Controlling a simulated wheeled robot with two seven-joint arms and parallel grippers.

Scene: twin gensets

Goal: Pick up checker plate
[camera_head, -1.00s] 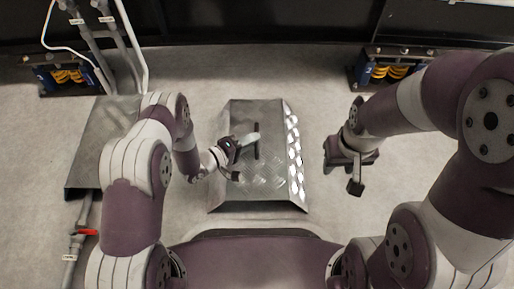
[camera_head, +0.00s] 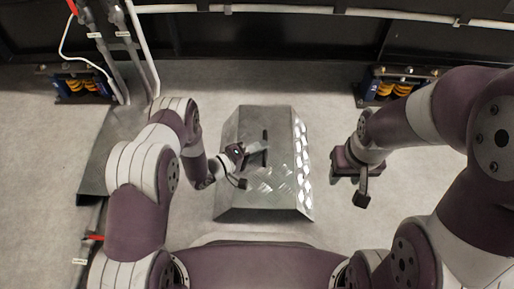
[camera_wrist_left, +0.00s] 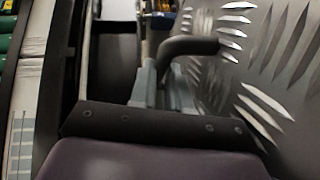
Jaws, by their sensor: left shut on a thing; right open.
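The checker plate (camera_head: 285,160) is a grey metal cover with sloped sides and a raised diamond tread, in the middle of the head view. A dark bar handle (camera_head: 265,148) stands on its top. My left gripper (camera_head: 250,160) is at the handle from the left and is shut on it. In the left wrist view the black handle (camera_wrist_left: 190,45) runs into the jaws, with the bright tread of the checker plate (camera_wrist_left: 290,60) beside it. My right gripper (camera_head: 364,186) is open and empty, to the right of the plate and apart from it.
Another grey plate (camera_head: 108,165) lies at the left, with pipes and a red-handled valve (camera_head: 94,238) near it. Yellow-and-blue spring mounts (camera_head: 72,88) stand at the back left, others (camera_head: 391,82) at the back right. Grey floor (camera_head: 330,125) is clear around the plate.

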